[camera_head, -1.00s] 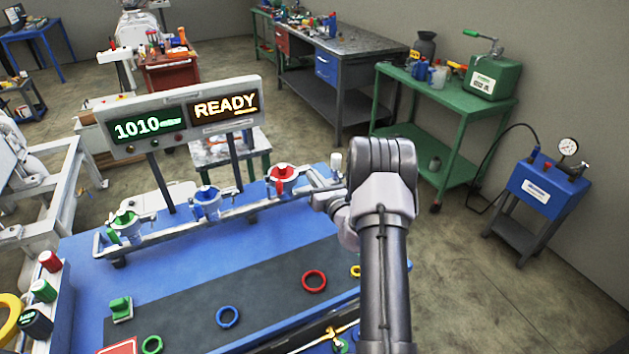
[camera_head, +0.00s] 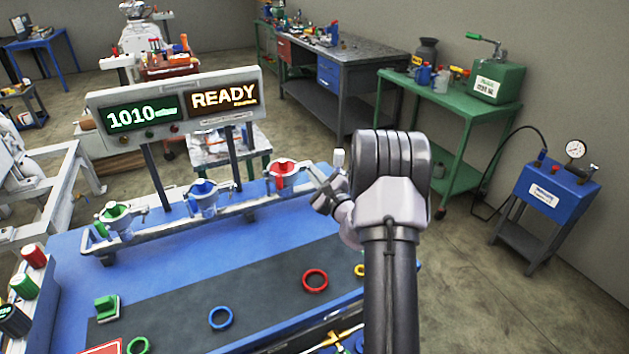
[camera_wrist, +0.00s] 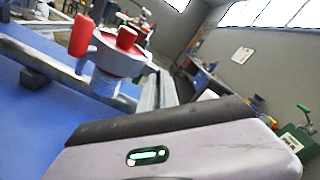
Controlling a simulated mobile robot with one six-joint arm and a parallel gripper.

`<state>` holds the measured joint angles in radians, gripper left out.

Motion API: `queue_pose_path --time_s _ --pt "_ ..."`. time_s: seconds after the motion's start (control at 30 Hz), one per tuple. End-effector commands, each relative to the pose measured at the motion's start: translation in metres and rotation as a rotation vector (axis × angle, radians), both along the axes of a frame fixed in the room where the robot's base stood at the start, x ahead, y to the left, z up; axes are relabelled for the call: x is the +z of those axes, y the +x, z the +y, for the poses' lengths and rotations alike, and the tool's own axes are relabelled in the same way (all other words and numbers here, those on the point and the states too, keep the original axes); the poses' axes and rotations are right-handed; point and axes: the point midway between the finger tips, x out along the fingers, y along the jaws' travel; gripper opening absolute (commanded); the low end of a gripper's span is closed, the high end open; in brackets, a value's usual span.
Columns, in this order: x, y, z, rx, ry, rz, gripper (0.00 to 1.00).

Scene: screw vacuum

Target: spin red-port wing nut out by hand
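The red port (camera_head: 285,176) is at the right end of the pipe rack, with a white clamp body and red centre. In the wrist view the red port (camera_wrist: 118,58) shows large at upper left, with a red knob on top and a red wing-like piece (camera_wrist: 82,36) at its left side. My gripper (camera_head: 324,196) is just right of the red port in the head view, partly hidden by my wrist. In the wrist view its grey body fills the lower part; its fingertips are not clear there. I cannot tell whether it touches the port.
The blue port (camera_head: 204,196) and green port (camera_head: 115,216) stand left along the rack. A display (camera_head: 178,106) reading 1010 and READY rises behind.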

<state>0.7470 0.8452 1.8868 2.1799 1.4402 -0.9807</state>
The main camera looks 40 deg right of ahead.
Motion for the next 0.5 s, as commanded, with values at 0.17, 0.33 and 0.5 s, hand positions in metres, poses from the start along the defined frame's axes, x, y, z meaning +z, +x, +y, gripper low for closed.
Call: queue_pose_path --time_s 0.17,0.33,0.5 --pt "-0.0039 0.0003 0.0008 0.000 -0.162 0.038 0.00" --pt "-0.0032 0.0004 0.0013 0.001 -0.317 0.076 0.00" --pt "-0.0028 0.0005 0.0017 0.000 -0.468 0.113 0.00"
